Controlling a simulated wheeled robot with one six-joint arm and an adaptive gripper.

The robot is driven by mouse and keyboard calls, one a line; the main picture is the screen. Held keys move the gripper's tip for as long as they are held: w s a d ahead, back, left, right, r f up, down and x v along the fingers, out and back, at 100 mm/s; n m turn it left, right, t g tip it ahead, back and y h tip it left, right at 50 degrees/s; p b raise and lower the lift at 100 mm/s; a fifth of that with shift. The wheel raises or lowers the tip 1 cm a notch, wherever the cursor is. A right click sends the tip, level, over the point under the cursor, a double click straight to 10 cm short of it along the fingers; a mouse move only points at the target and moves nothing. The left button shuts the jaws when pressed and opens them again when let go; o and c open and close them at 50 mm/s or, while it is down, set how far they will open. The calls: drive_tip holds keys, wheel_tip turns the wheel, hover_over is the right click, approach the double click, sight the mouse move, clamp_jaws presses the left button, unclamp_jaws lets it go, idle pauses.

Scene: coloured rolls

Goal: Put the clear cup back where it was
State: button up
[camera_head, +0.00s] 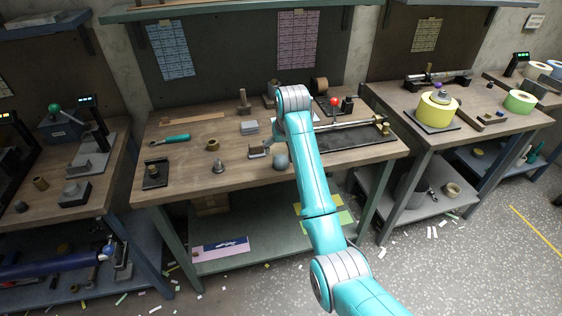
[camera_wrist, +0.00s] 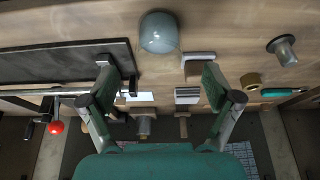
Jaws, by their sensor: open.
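The clear cup (camera_head: 281,161) is a greyish, see-through rounded cup near the front edge of the middle workbench (camera_head: 190,179). It also shows in the wrist view (camera_wrist: 160,34), at the top middle, with bench wood around it. My gripper (camera_wrist: 158,78) is open and empty, its two fingers spread wide. In the wrist view the cup lies above the gap between the fingertips, apart from both. In the head view my gripper (camera_head: 272,138) is just behind the cup, partly hidden by my arm. I cannot tell its exact height over the bench.
A metal knobbed piece (camera_head: 219,166), a brown ring (camera_head: 212,144), a teal-handled tool (camera_head: 170,139) and small grey blocks (camera_head: 249,127) stand left of the cup. A dark plate (camera_head: 352,142) with a long rod lies to the right. Bare wood remains at the front left.

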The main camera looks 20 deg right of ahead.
sight(281, 155)
drive_tip(key=shift+x, duration=3.2)
drive_tip(key=c, duration=1.4)
drive_tip(key=shift+r, duration=0.1)
drive_tip(key=shift+c, duration=0.2)
